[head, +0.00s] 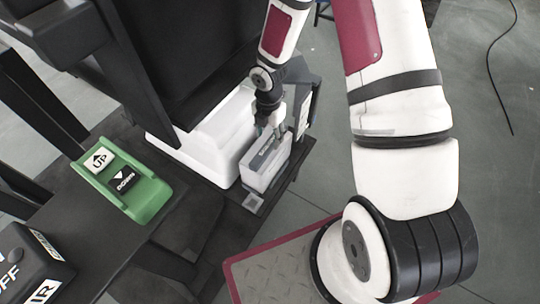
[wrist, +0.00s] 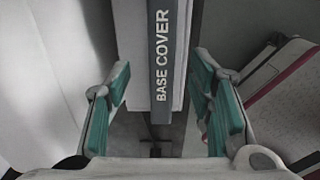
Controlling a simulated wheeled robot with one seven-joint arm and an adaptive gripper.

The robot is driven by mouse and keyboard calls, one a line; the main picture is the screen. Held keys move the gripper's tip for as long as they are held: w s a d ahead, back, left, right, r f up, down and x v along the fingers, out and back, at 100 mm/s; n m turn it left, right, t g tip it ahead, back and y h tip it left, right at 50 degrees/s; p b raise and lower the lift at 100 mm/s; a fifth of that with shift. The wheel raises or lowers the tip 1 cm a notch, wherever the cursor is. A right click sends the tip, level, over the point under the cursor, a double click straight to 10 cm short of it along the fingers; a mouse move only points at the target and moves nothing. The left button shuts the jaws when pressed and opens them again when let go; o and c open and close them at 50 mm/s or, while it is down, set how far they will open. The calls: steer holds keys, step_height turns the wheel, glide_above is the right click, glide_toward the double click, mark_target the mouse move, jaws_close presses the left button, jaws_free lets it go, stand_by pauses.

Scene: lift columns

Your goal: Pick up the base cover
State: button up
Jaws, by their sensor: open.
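The base cover (head: 262,170) is a pale box-like part with a grey top strip. It stands on a dark platform beside a larger white block in the head view. In the wrist view the base cover (wrist: 161,60) shows its grey strip with the words BASE COVER. My gripper (head: 277,132) is over the far end of the base cover in the head view. In the wrist view my gripper (wrist: 164,112) is open, with one teal-padded finger on each side of the base cover and gaps between. I cannot tell how far down the fingers reach.
The white block (head: 205,140) stands close left of the base cover. A dark upright panel (head: 312,105) is just right of my gripper. A green UP/DOWN control (head: 122,184) and dark platform (head: 200,225) lie to the left.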

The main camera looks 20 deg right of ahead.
mark_target(269, 143)
step_height(269, 143, down, 4)
steer(key=shift+f+b, duration=0.15)
steer(key=shift+b, duration=0.75)
jaws_close()
